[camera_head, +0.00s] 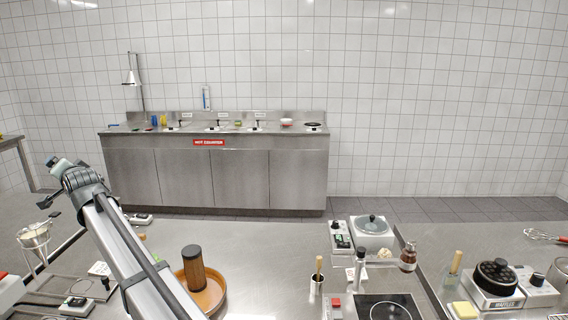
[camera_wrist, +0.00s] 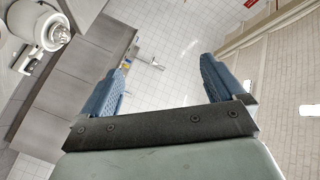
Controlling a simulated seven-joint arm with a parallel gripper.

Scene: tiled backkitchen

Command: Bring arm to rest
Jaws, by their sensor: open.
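My gripper (camera_wrist: 163,66) is open in the wrist view, its two blue fingers spread with nothing between them. In the head view my arm reaches up from the bottom to the far left, and its end (camera_head: 62,172) is raised above the left part of the steel counter (camera_head: 260,245). The fingers are too small there to make out clearly. The wrist view is tilted and looks past the fingers toward tiles and grey cabinet fronts (camera_wrist: 75,70).
A brown round tray (camera_head: 212,294) with a dark cylinder (camera_head: 194,268) stands close right of my arm. A glass cone on a stand (camera_head: 34,238) is at left. A lidded appliance (camera_head: 371,230), a waffle maker (camera_head: 495,280) and bottles are at right. The middle counter is clear.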

